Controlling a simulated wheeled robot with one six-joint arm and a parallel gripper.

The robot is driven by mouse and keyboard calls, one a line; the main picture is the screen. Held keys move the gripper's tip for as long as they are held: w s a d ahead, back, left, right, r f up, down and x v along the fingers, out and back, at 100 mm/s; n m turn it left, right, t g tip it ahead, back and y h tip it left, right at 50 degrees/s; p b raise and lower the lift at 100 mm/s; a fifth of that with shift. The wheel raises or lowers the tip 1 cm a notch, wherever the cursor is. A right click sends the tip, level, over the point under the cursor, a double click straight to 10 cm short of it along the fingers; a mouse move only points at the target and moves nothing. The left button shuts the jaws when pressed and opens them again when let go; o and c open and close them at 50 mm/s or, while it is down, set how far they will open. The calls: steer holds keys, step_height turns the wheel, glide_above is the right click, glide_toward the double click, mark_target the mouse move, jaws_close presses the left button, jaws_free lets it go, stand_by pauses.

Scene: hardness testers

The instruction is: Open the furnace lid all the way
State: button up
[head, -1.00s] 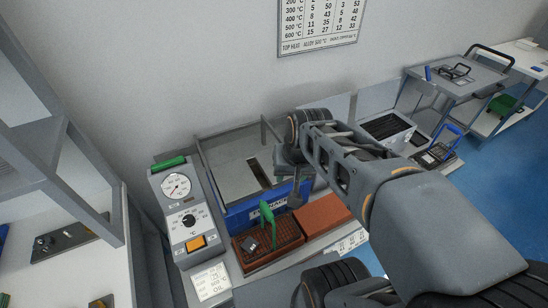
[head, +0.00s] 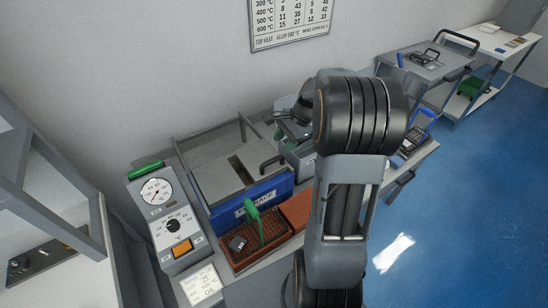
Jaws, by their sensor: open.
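The furnace (head: 264,194) is a blue box with its name on the front, standing on the bench against the wall. Its grey top (head: 215,181) lies flat, with a narrow dark slot (head: 241,171) across it. I cannot tell whether this slot is a gap beside the lid. A dark bent handle (head: 270,161) rises at the right end of the top. My gripper (head: 283,131) is open, behind and above the right end of the furnace. It looks apart from the handle, and my arm hides part of the area right of it.
A control panel (head: 170,218) with a dial and knob stands left of the furnace. In front are a brown tray (head: 243,260) with a green-handled tool (head: 254,216) and a reddish brick-like block (head: 297,211). Trolleys stand at the right, with clear blue floor (head: 460,190) before them.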

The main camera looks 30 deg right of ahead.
mark_target(274, 159)
steer(key=x, duration=0.8)
jaws_close()
stand_by(0.4)
